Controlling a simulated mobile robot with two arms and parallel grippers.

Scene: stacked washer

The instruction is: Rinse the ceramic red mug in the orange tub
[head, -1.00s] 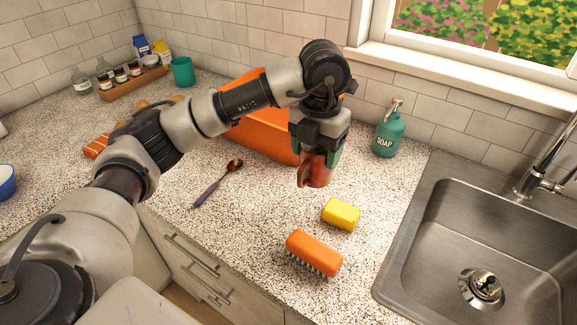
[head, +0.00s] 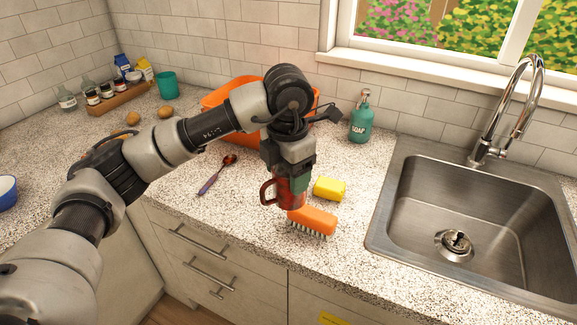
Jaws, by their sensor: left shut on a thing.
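My left gripper (head: 289,172) points down over the counter and is shut on the red mug (head: 285,194). The mug hangs below the fingers with its handle to the left, in front of the orange tub and just left of the brush. Whether its base touches the counter is hard to tell. The orange tub (head: 222,95) stands at the back against the tiled wall. My left arm covers much of its front, and its inside is mostly hidden. My right gripper does not show.
An orange brush (head: 314,222) and a yellow sponge (head: 329,189) lie right of the mug. A spoon (head: 216,174) lies to the left. A green soap bottle (head: 361,121) stands at the back. The steel sink (head: 470,200) with its tall faucet (head: 510,100) is at the right.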

